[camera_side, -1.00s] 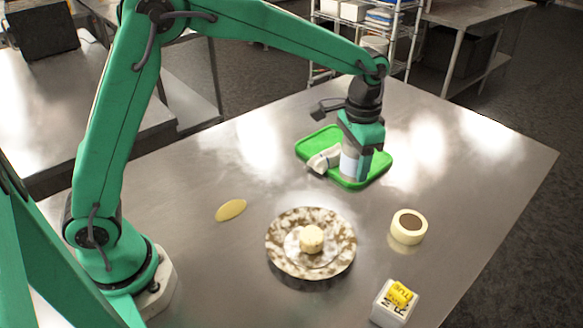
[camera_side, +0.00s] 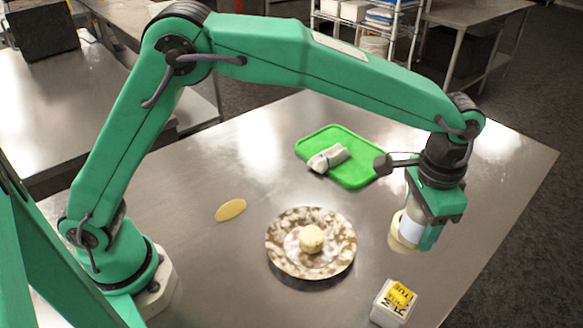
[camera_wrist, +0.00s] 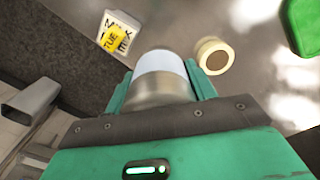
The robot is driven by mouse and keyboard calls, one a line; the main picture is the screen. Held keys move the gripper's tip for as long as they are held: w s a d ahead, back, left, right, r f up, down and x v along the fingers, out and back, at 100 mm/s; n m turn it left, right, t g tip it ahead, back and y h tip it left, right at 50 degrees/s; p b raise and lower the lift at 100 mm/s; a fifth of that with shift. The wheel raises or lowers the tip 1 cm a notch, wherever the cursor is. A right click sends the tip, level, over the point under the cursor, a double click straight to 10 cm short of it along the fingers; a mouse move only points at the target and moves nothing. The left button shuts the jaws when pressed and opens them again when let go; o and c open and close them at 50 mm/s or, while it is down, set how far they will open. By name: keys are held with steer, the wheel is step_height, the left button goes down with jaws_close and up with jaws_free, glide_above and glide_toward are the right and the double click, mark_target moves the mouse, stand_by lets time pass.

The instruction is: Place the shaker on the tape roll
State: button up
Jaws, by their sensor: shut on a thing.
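My gripper (camera_side: 422,226) is shut on the shaker (camera_side: 411,231), a metal cylinder with a pale band. In the wrist view the shaker (camera_wrist: 160,78) sits between the two green fingers. The tape roll (camera_side: 396,236) is a cream ring lying flat on the table, partly hidden behind the shaker in the side view. In the wrist view the tape roll (camera_wrist: 203,46) shows a brown centre and lies to the right of the shaker, apart from it in the picture. The side view does not show clearly how high the shaker is above the roll.
A white box with a yellow label (camera_side: 393,303) stands near the front. A mottled plate (camera_side: 283,257) holds a small cream round piece (camera_side: 311,239). A green tray (camera_side: 357,173) bears a rolled cloth (camera_side: 328,158). A yellow oval (camera_side: 230,210) lies at the left.

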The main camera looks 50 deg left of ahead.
steer(key=w+a+f, duration=0.2)
steer(key=w, duration=0.1)
steer(key=w+a+f, duration=0.2)
steer(key=w, duration=0.1)
steer(key=w+a+f, duration=0.2)
steer(key=w+f, duration=0.1)
steer(key=shift+w, duration=0.4)
steer(key=shift+f, duration=1.95)
steer(key=shift+f, duration=0.1)
steer(key=o, duration=1.1)
step_height(320, 180, up, 12)
steer(key=shift+r, duration=0.1)
